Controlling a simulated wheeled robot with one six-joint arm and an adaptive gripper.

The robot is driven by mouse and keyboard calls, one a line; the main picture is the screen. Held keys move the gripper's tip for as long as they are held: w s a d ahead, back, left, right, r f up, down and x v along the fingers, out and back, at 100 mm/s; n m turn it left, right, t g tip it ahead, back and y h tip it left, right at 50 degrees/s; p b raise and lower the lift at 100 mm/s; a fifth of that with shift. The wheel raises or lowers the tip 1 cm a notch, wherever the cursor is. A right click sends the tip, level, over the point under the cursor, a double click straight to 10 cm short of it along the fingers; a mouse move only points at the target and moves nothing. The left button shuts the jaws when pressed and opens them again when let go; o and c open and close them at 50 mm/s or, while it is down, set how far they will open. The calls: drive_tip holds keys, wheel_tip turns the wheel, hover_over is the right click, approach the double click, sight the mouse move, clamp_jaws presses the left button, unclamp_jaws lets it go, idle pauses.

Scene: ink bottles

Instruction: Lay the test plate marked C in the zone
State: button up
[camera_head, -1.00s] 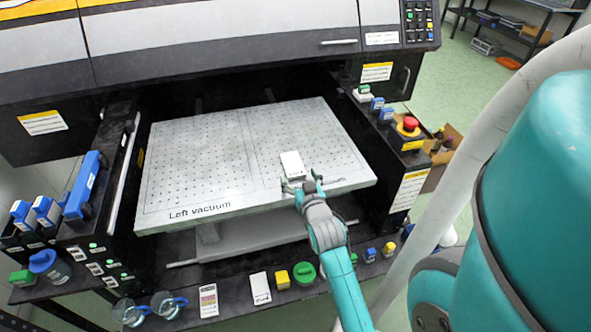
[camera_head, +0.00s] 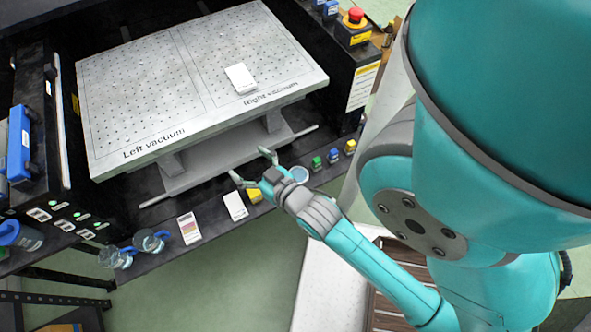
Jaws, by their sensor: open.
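A white plate (camera_head: 240,78) lies flat on the perforated vacuum table (camera_head: 115,103), inside the outlined right zone near its front edge, above the printed words "Right vacuum". A small dark mark shows on it, too small to read as a letter. A second white plate (camera_head: 235,206) and a plate with coloured bands (camera_head: 189,228) lie on the dark front shelf. My gripper (camera_head: 251,166) is open and empty, in front of the vacuum table and over the shelf area, apart from the plate on the table. It partly hides the shelf items behind it.
Small ink bottles (camera_head: 333,155) stand further right. Clear jugs (camera_head: 150,241) stand left. A red emergency button (camera_head: 355,15) is at the upper right.

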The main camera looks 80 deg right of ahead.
drive_tip(key=s+a+r+n+t+y, duration=0.1)
drive_tip(key=s+a+n+y, duration=0.5)
drive_tip(key=s+a, duration=0.9)
drive_tip(key=shift+a+r+y, duration=0.45)
drive_tip(key=shift+a+y, duration=0.35)
drive_tip(key=shift+y, duration=0.3)
